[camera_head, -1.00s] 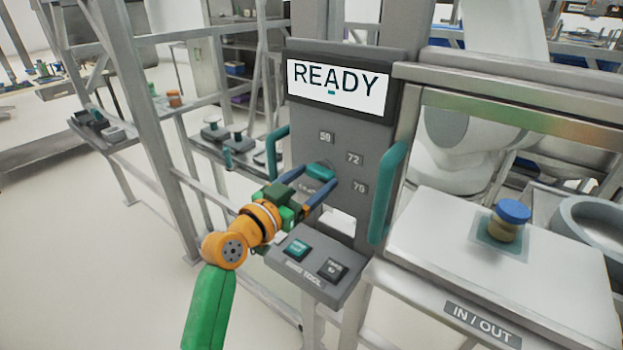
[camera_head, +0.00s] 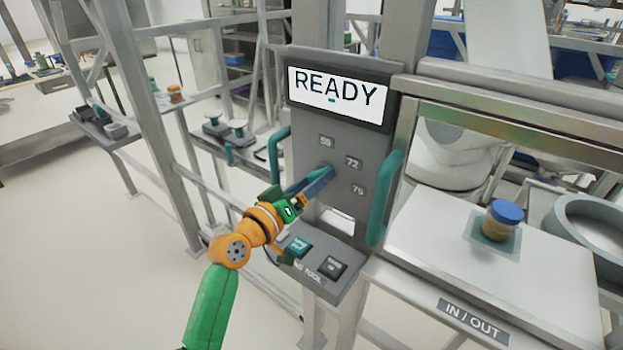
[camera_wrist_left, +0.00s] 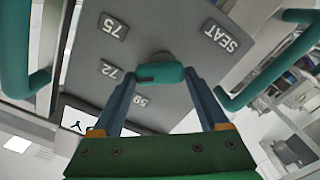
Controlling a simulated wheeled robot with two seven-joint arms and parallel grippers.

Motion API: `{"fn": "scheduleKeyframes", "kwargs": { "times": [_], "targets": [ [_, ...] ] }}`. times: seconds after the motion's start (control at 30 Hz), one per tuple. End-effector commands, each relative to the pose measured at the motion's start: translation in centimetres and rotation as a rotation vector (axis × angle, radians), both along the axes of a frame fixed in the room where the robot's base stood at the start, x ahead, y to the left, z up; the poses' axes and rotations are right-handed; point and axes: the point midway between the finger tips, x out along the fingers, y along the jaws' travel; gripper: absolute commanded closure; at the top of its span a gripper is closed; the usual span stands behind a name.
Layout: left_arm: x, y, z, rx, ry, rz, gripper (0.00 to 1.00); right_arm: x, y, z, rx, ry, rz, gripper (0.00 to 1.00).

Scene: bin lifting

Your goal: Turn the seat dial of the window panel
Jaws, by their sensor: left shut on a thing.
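The seat dial (camera_wrist_left: 160,73) is a teal bar knob on a round grey base, on the grey window panel (camera_head: 311,155). The wrist view shows the labels 75, 72, 59 and SEAT around it. A dark notch sits at the dial's left end there, on the side of the 72 label (camera_wrist_left: 112,71). My left gripper (camera_head: 322,174) is shut on the dial, one blue finger at each end in the wrist view. In the head view, the fingers largely hide the dial. My right gripper is not in view.
A screen (camera_head: 336,93) above reads READY. Teal handles (camera_head: 385,198) flank the panel. A ledge with two buttons (camera_head: 332,267) juts out below my gripper. To the right, a blue-capped jar (camera_head: 502,220) stands on the white IN / OUT shelf (camera_head: 430,215).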

Motion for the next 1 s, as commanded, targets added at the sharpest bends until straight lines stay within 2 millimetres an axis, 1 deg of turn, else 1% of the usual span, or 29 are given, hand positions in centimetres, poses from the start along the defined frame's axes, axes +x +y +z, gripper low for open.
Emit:
{"fn": "scheduleKeyframes", "kwargs": {
  "times": [0.3, 0.67, 0.7, 0.77, 1.0],
  "targets": [
    [0.00, -0.01, 0.01, -0.046, 0.034, 0.000, 0.78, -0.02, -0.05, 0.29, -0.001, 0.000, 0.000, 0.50],
    [0.00, -0.02, 0.00, -0.049, 0.035, 0.000, 0.78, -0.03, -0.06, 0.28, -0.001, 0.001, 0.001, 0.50],
    [0.00, -0.02, 0.00, -0.049, 0.035, 0.000, 0.17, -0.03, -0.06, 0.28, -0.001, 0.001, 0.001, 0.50],
    [0.00, -0.02, 0.00, -0.049, 0.035, 0.000, 0.01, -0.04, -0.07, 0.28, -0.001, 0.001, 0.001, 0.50],
    [-0.06, 0.05, -0.01, -0.048, 0.035, 0.000, 0.00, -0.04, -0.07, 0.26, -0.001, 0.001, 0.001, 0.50]
  ]
}}
